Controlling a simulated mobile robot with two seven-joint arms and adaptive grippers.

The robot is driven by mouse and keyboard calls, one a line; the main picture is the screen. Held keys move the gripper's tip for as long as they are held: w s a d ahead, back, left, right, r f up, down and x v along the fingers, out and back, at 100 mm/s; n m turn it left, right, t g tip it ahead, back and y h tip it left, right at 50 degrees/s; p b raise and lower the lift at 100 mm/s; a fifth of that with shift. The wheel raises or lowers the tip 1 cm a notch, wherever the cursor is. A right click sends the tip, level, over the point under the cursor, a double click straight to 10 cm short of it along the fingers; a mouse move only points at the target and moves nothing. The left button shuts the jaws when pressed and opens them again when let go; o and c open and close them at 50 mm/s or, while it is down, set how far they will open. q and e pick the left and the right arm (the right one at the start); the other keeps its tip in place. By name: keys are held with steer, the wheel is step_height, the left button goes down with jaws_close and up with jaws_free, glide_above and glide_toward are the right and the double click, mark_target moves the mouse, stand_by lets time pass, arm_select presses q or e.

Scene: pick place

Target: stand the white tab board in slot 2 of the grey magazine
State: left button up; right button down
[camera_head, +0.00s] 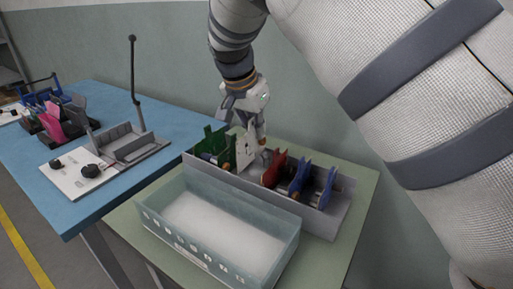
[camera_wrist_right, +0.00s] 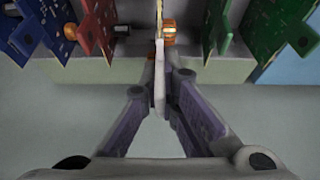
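The white tab board (camera_head: 244,149) stands in a long grey open bin, between green boards and a red board. In the right wrist view the white board (camera_wrist_right: 159,82) shows edge-on as a thin strip. My right gripper (camera_head: 254,122) reaches down over it from above. In the wrist view its two fingers (camera_wrist_right: 162,78) meet the strip from both sides, shut on it. A grey slotted block (camera_head: 130,143) on a white base stands on the blue table, with empty-looking slots; it looks like the magazine. Slot numbers are not readable. My left gripper is not in view.
The grey bin (camera_head: 333,220) also holds a red board (camera_head: 274,168) and blue boards (camera_head: 300,176). A clear-walled tray (camera_head: 222,222) stands in front. A black upright lever (camera_head: 134,75) rises behind the slotted block. A rack with pink and blue parts (camera_head: 50,118) stands far left.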

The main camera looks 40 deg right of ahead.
step_height(320, 180, up, 4)
steer(key=shift+r, duration=0.1)
steer(key=shift+r+p, duration=0.5)
steer(key=shift+r, duration=1)
steer(key=shift+f, duration=0.15)
steer(key=shift+f, duration=0.1)
